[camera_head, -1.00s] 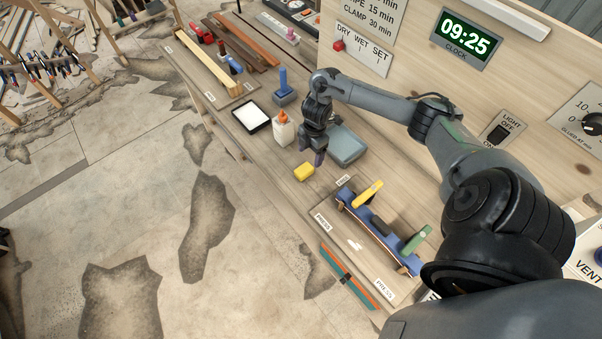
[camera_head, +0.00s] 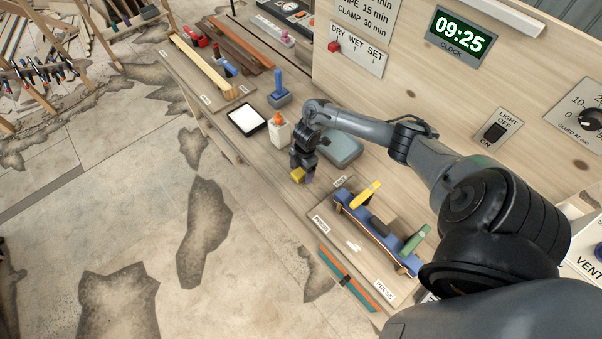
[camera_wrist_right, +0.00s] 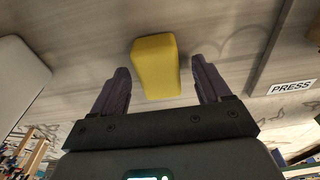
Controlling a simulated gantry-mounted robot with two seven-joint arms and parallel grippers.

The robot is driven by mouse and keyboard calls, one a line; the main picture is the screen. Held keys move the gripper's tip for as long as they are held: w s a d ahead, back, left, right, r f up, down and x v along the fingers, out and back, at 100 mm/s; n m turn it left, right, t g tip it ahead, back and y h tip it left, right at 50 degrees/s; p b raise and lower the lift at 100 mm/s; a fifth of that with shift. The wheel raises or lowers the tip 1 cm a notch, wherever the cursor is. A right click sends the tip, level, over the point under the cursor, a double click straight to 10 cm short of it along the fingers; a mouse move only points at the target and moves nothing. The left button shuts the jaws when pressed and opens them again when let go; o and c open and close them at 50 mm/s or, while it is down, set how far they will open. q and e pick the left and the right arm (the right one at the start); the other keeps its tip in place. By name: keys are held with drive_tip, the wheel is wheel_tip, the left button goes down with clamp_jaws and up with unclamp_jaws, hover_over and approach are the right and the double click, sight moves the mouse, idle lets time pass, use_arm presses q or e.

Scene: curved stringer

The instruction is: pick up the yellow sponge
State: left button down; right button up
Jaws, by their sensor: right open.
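The yellow sponge (camera_head: 298,175) lies on the wooden bench, partly hidden by my right gripper in the head view. In the right wrist view the sponge (camera_wrist_right: 156,66) shows as a yellow block between and a little beyond the fingertips. My right gripper (camera_head: 303,172) is at the sponge, pointing down. In the wrist view its two dark fingers (camera_wrist_right: 163,80) are apart, one on each side of the sponge, with gaps on both sides. My left gripper is not in view.
A white glue bottle (camera_head: 279,131) with an orange tip and a grey-blue box (camera_head: 342,149) stand close to the gripper. A press board (camera_head: 349,242) with a clamped blue form (camera_head: 362,218) lies nearer. A black-rimmed tray (camera_head: 247,119) sits farther back. The bench's front edge is close to the sponge.

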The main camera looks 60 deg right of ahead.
drive_tip(key=shift+f, duration=0.4)
drive_tip(key=c, duration=1.1)
drive_tip(key=shift+r, duration=0.1)
